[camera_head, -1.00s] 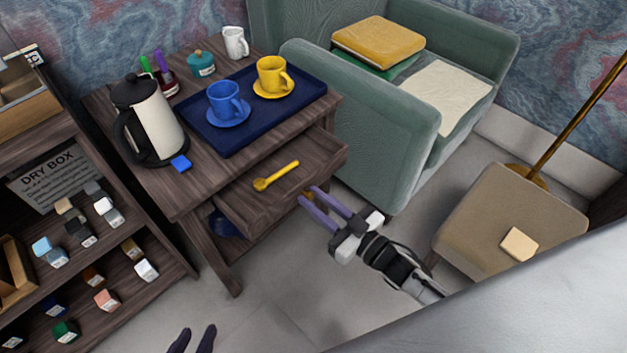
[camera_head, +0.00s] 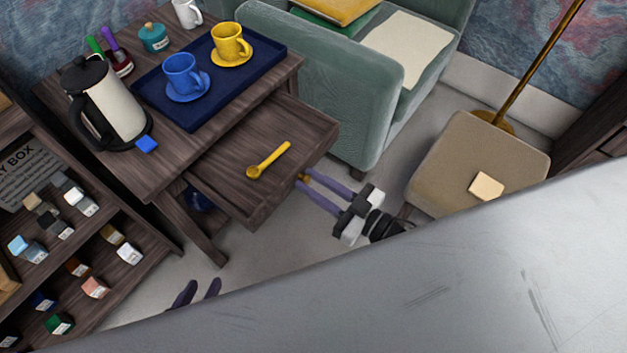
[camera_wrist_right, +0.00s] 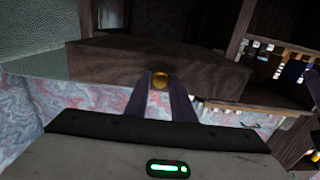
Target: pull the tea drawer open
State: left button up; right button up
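The tea drawer (camera_head: 225,180) is drawn out of the dark wooden side table, and a yellow spoon (camera_head: 268,160) lies in it. My right gripper (camera_head: 305,182) is at the drawer's front, its purple fingers around the small brass knob. In the right wrist view the knob (camera_wrist_right: 160,80) sits between the fingertips, against the dark drawer front (camera_wrist_right: 205,75). My left gripper (camera_head: 197,292) shows only its dark fingertips, spread apart and empty, low in the head view over the floor.
On the table stand a navy tray (camera_head: 215,107) with blue and yellow cups and a kettle (camera_head: 108,105). A green armchair (camera_head: 330,80) is close to the drawer's right. A stool (camera_head: 475,160) stands at right. A shelf with small boxes (camera_head: 95,287) is at left.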

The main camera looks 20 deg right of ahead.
jog(key=o, duration=0.3)
jog(key=shift+o, duration=0.2)
jog(key=p+v, duration=0.1)
jog(key=v, duration=0.9)
jog(key=shift+s+d, duration=0.1)
jog(key=shift+s, duration=0.05)
